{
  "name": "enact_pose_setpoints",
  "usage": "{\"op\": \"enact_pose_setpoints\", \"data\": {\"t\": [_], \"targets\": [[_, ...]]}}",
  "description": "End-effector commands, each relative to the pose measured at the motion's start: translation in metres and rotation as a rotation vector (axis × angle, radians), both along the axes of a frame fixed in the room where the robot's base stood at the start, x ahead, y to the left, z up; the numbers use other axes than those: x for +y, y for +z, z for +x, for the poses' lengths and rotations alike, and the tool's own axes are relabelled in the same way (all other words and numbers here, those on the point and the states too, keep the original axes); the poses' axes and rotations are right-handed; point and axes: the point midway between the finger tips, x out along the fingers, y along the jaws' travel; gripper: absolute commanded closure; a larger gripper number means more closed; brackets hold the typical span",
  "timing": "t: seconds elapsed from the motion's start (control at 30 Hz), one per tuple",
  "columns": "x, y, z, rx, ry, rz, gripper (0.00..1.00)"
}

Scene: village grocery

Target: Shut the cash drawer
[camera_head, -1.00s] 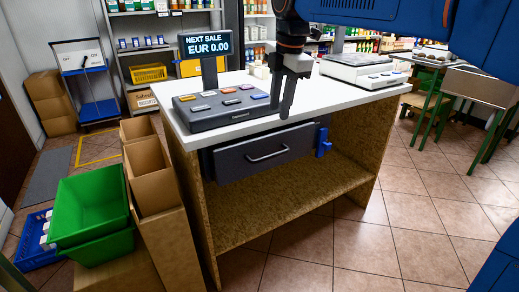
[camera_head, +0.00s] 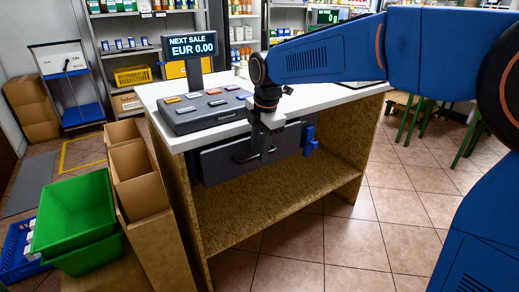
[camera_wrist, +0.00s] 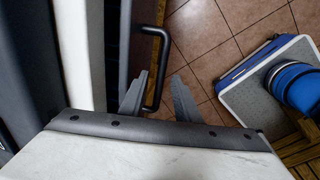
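The dark grey cash drawer (camera_head: 222,162) sits under the white counter top (camera_head: 157,92). In the wrist view its front (camera_wrist: 118,45) appears to stand a little beyond the counter's edge; how far it is open is hard to tell. Its black bar handle (camera_wrist: 163,60) reaches down between my fingers. My gripper (camera_wrist: 158,92) is open, with the left finger on the drawer side of the bar and the right finger apart from it. In the head view my gripper (camera_head: 265,152) is before the drawer front and hides part of the handle.
A blue bracket (camera_head: 310,142) is beside the drawer's right end. A keypad (camera_head: 203,111) and price display (camera_head: 193,45) stand on the counter. Cardboard boxes (camera_head: 139,185) and green crates (camera_head: 75,215) are at left. The lower shelf (camera_head: 265,205) and the floor in front are clear.

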Motion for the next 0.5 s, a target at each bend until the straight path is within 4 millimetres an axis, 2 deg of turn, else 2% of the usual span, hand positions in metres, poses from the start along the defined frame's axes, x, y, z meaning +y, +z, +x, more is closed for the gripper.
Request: {"op": "enact_pose_setpoints", "data": {"t": [0.33, 0.37, 0.47, 0.5], "targets": [[0.0004, -0.0043, 0.0006, 0.0, 0.0, 0.0, 0.71], [0.0004, -0.0043, 0.0006, 0.0, 0.0, 0.0, 0.73], [0.0004, -0.0042, 0.0006, 0.0, 0.0, 0.0, 0.97], [0.0004, -0.0042, 0.0006, 0.0, 0.0, 0.0, 1.0]]}}
